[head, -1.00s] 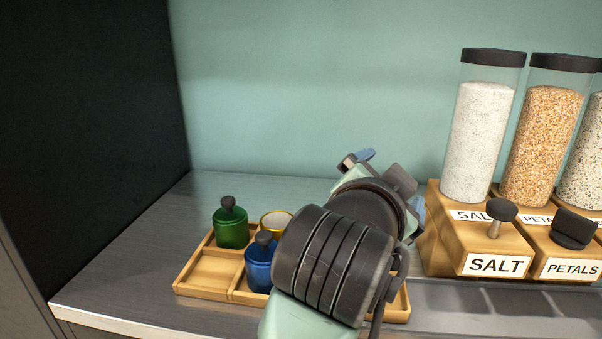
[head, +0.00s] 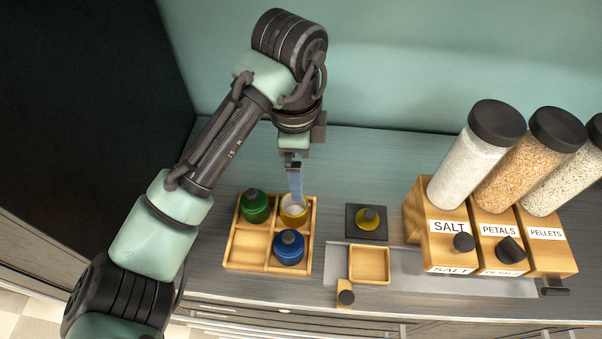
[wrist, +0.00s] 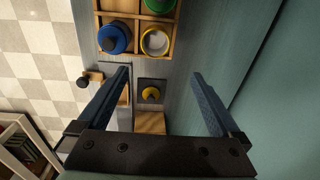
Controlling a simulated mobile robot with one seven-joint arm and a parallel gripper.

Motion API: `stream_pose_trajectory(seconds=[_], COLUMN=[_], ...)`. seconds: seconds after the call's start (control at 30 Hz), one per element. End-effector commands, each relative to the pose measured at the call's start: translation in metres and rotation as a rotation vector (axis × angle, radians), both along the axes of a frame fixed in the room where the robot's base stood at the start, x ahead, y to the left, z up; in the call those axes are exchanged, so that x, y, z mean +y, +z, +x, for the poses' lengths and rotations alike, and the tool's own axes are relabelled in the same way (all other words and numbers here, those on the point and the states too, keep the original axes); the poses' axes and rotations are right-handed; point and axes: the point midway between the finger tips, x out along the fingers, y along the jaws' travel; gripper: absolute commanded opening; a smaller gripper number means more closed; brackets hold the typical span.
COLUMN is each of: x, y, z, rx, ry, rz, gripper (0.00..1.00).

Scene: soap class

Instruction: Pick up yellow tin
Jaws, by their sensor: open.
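The yellow tin (head: 293,217) stands without a lid in the back right compartment of a wooden tray (head: 245,243). White contents show inside it. In the wrist view the tin (wrist: 155,41) is near the top, beyond the fingertips and not between them. My gripper (head: 296,198) points down, its fingers overlapping the tin's back edge in the head view; its height above the tin is hard to tell. In the wrist view my gripper (wrist: 161,72) is wide open and empty. A yellow lid with a dark knob (head: 367,219) lies on a dark square pad.
A green tin (head: 254,207) stands left of the yellow one, and a blue tin (head: 289,248) in front of it. The front left compartment is empty. A small wooden box (head: 369,264) sits right of the tray. Tall dispensers (head: 449,238) stand further right.

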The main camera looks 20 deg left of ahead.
Motion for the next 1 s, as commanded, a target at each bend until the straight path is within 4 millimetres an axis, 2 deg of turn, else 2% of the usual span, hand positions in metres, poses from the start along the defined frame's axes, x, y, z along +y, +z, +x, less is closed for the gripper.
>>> stream_pose_trajectory(seconds=[0.03,0.17,0.47,0.83,1.0], x=[0.006,0.012,0.011,0.012,0.011], y=[0.009,0.006,-0.05,-0.079,-0.106], z=[-0.007,-0.015,-0.015,-0.014,-0.011], rx=[0.031,0.07,0.074,0.074,0.073], ry=[-0.001,-0.008,-0.009,-0.007,-0.007], rz=[0.006,0.009,0.005,0.01,0.009], gripper=[1.0,1.0,1.0,1.0,1.0])
